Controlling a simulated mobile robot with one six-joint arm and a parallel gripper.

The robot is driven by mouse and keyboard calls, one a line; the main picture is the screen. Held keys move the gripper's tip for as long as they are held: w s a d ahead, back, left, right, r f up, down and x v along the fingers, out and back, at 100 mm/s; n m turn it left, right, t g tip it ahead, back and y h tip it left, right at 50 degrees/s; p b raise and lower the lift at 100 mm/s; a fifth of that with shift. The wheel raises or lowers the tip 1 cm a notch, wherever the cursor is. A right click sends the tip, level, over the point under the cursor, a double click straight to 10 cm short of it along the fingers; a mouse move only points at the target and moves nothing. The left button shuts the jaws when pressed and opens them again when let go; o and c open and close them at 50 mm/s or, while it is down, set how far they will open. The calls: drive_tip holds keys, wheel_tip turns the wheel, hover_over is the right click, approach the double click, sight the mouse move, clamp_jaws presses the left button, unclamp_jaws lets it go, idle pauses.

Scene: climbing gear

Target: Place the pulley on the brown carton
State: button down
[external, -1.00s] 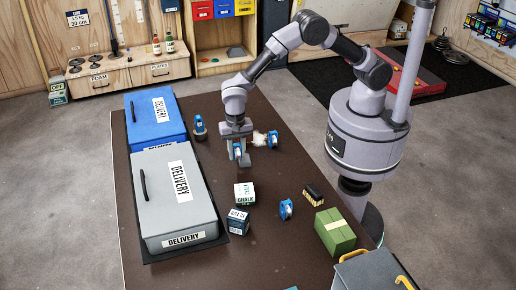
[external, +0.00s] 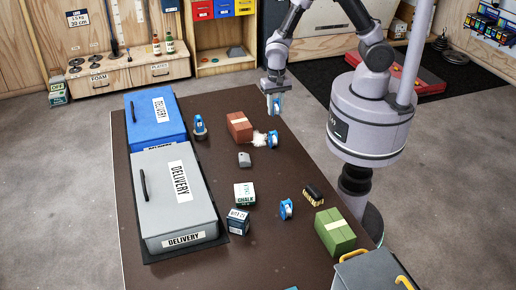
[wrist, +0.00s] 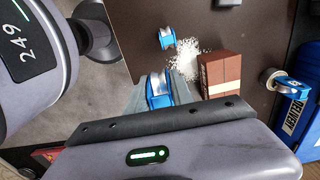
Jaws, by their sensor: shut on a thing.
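The brown carton (external: 239,126) sits on the dark table toward its far end; in the wrist view it is the reddish-brown box (wrist: 222,74) with a pale band, right of my gripper. My gripper (external: 273,101) is shut on a blue and silver pulley (wrist: 158,90). It holds the pulley in the air, near the table's far right edge and apart from the carton. Another blue pulley (external: 272,140) stands on the table right of the carton, beside white powder. It also shows in the wrist view (wrist: 167,38).
A blue-and-dark device (external: 200,127) stands left of the carton. A small grey object (external: 244,159), a chalk box (external: 244,194), a dark box (external: 238,222), another blue pulley (external: 286,209), a brush (external: 313,194) and a green carton (external: 334,231) lie nearer. Delivery boxes (external: 207,212) line the left.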

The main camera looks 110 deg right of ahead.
drive_tip(key=shift+s+d+r, duration=0.25)
drive_tip(key=shift+s+r, duration=0.05)
drive_tip(key=shift+s, duration=0.15)
drive_tip(key=shift+s+d+r, duration=0.25)
drive_tip(key=shift+s, duration=0.2)
drive_tip(key=shift+w+d, duration=0.15)
drive_tip(key=shift+d, duration=0.15)
hover_over(240, 121)
drive_tip(key=shift+a+f+b, duration=0.15)
drive_tip(key=shift+f+b, duration=0.3)
drive_tip(key=shift+f, duration=0.45)
drive_tip(key=shift+w+f, duration=0.1)
drive_tip(key=shift+f, duration=0.2)
drive_tip(key=shift+f+b, duration=0.55)
drive_tip(key=shift+f, duration=0.9)
drive_tip(key=shift+f, duration=0.15)
drive_tip(key=c, duration=1.1)
unclamp_jaws()
